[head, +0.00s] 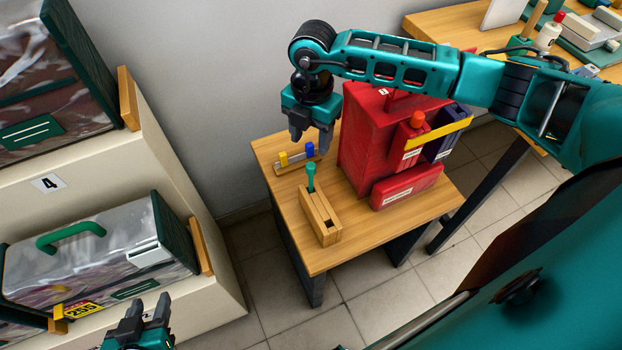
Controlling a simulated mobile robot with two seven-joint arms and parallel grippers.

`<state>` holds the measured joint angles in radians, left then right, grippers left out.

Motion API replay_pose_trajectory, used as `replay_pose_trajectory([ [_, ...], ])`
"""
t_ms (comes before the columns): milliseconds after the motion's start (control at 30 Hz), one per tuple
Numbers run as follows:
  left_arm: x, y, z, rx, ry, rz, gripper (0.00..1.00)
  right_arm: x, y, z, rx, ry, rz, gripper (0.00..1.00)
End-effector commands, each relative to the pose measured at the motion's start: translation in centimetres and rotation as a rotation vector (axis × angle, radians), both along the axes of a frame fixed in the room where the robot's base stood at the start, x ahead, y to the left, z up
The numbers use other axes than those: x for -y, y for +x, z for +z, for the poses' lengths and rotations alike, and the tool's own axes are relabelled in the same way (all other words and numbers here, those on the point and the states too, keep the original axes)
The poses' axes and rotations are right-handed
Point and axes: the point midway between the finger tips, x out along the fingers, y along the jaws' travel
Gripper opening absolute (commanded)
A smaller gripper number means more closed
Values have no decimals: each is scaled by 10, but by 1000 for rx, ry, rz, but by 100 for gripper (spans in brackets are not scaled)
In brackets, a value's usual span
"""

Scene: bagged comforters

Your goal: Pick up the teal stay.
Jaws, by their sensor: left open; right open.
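The teal stay (311,179) stands upright in the far end of a slotted wooden block (322,220) on the small wooden table (385,240). Its lower part is hidden in the block. My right gripper (310,140) points down, open and empty, above and behind the teal stay, close to the low wooden rack with pegs; I cannot tell whether it touches anything there. My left gripper (148,308) is open and empty at the bottom left, in front of the lower shelf, far from the stay.
A low wooden rack (290,166) holds a yellow peg and a blue peg. Red containers (368,135) stand right of the stay. Bagged comforters (100,255) lie on the shelves at left. A workbench (440,22) is at the back right. The table's front is clear.

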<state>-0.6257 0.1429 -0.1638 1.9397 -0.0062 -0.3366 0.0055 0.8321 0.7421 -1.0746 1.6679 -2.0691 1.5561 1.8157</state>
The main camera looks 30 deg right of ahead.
Motion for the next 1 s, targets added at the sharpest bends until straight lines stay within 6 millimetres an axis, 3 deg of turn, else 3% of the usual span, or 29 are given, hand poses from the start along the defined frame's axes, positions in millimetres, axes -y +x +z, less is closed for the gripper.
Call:
replay_pose_trajectory([
  [133, 0, 4, 2, 8, 0, 1, 43, 8, 2, -14, 2, -36, -20, 55],
  [400, 0, 4, -1, 9, 0, 1, 43, 6, 2, -62, 3, -29, -18, 55],
  [667, -1, 2, -2, 5, 0, 2, 43, 5, 2, -83, 4, -29, -14, 55],
  [900, -1, -1, -6, 0, 0, 1, 43, 2, 1, -119, 4, -28, -16, 55],
  [1000, -1, -1, -6, -1, 0, 1, 43, 2, 1, -126, 7, -27, -14, 55],
])
